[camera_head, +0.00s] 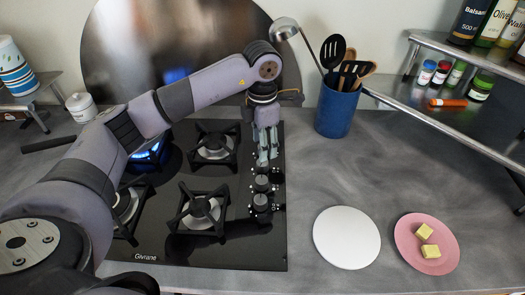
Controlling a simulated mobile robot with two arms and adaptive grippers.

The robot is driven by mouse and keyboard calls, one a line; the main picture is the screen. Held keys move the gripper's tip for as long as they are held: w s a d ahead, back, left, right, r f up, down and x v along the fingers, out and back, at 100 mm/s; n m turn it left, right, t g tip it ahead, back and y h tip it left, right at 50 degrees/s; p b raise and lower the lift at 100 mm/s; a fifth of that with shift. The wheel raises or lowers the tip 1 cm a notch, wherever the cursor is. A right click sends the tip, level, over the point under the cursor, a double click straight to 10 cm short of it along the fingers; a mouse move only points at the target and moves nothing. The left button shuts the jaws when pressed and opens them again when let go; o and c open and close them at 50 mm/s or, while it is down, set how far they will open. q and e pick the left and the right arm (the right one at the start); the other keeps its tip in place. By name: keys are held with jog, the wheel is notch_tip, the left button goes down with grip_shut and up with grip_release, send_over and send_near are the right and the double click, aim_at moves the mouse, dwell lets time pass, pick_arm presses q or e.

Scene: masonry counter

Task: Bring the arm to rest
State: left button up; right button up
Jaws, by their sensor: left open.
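My left arm (195,90) comes in from the left and reaches across the stove. My left gripper (266,158) points down over the stove's right side, close to the row of black knobs (262,202). It is open with nothing seen between its fingers. I cannot tell whether the fingertips touch a knob. My right gripper is not in view.
A blue utensil holder (336,112) stands right of the gripper. A white round plate (346,238) and a pink plate (402,242) with two yellow cubes (430,250) lie on the right. A metal shelf (400,97) holds jars and bottles. The counter between stove and plates is clear.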

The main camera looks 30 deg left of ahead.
pick_arm(q)
jog(key=shift+r, duration=0.4)
jog(key=shift+r, duration=0.1)
